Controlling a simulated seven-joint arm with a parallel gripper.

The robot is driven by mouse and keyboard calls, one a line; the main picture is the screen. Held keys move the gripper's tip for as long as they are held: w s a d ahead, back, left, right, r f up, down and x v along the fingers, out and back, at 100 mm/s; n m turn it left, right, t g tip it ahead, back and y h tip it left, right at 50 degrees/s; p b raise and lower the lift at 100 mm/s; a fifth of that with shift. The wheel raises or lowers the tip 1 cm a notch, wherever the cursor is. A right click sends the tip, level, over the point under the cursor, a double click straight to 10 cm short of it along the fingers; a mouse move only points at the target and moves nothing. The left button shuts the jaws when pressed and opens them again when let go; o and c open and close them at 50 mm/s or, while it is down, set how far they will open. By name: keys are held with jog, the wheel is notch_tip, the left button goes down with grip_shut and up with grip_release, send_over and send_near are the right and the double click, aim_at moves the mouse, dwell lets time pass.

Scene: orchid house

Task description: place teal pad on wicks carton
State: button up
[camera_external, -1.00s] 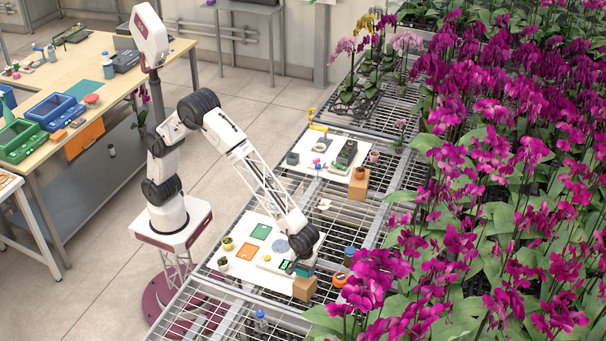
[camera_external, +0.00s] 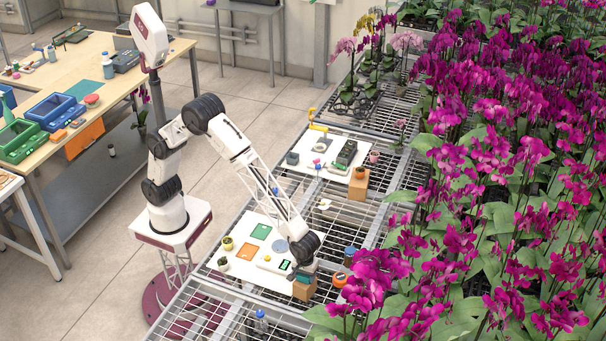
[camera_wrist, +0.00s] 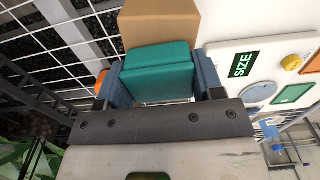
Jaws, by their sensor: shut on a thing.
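The teal pad (camera_wrist: 158,72) is a thick block with rounded edges, held between the two blue-grey fingers of my gripper (camera_wrist: 163,82) in the wrist view. My gripper (camera_external: 302,275) is shut on it. A plain brown carton (camera_wrist: 160,22) shows just beyond the pad in the wrist view. In the external view this carton (camera_external: 305,291) stands at the near right corner of the white board, directly below or beside my gripper. Whether the pad touches it I cannot tell. No lettering shows on the carton. A second brown carton (camera_external: 358,187) stands by the farther board.
The white board (camera_external: 236,262) carries an orange square (camera_external: 245,253), a green square (camera_external: 261,231), a grey disc and small pots. An orange round item (camera_external: 339,279) and a dark bottle (camera_external: 349,254) stand right of the carton. Dense magenta orchids (camera_external: 480,190) crowd the right side.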

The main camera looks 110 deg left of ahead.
jog(key=shift+f, duration=0.1)
jog(key=o, duration=0.9)
notch_tip(320, 180, up, 12)
jog(key=shift+r, duration=0.15)
dwell(0.5)
dwell(0.5)
